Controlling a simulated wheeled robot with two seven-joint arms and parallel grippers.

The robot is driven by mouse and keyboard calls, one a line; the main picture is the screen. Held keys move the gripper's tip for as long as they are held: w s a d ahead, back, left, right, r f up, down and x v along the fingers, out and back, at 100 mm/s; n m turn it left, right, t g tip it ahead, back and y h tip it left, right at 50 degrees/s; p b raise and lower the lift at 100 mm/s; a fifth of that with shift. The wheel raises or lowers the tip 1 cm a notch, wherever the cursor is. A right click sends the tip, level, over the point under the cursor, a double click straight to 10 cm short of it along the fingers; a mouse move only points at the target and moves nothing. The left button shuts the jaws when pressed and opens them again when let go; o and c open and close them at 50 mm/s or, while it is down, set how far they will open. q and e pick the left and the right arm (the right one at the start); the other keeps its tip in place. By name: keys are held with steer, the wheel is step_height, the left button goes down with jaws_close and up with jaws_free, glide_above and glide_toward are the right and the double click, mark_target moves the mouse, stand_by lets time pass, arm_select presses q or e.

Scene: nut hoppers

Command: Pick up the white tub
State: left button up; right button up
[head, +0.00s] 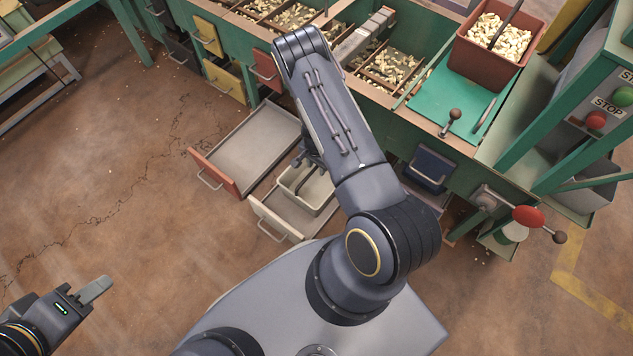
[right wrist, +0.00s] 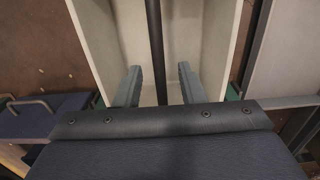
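The white tub (head: 293,180) is a cream, open-topped box with a dark bar lengthwise across it. It sits in an open, white-fronted drawer (head: 269,217) of the green bench. In the right wrist view the tub (right wrist: 198,30) lies before the fingers, with the dark bar (right wrist: 155,45) between them. My right gripper (right wrist: 158,85) is open, its fingers on either side of the bar with gaps; I cannot tell their depth. In the head view my right arm partly hides the tub and gripper. My left gripper (head: 97,289) is far away at lower left, over the floor.
A red-fronted drawer (head: 247,150) stands open beside the tub's drawer and looks empty. The green bench carries nut-filled compartments (head: 391,67) and a brown hopper (head: 490,55) of nuts. The floor at left is clear.

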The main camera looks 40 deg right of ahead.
step_height(320, 180, down, 3)
steer(key=shift+r+b, duration=0.1)
steer(key=shift+b, duration=0.2)
steer(key=shift+c, duration=0.4)
jaws_close()
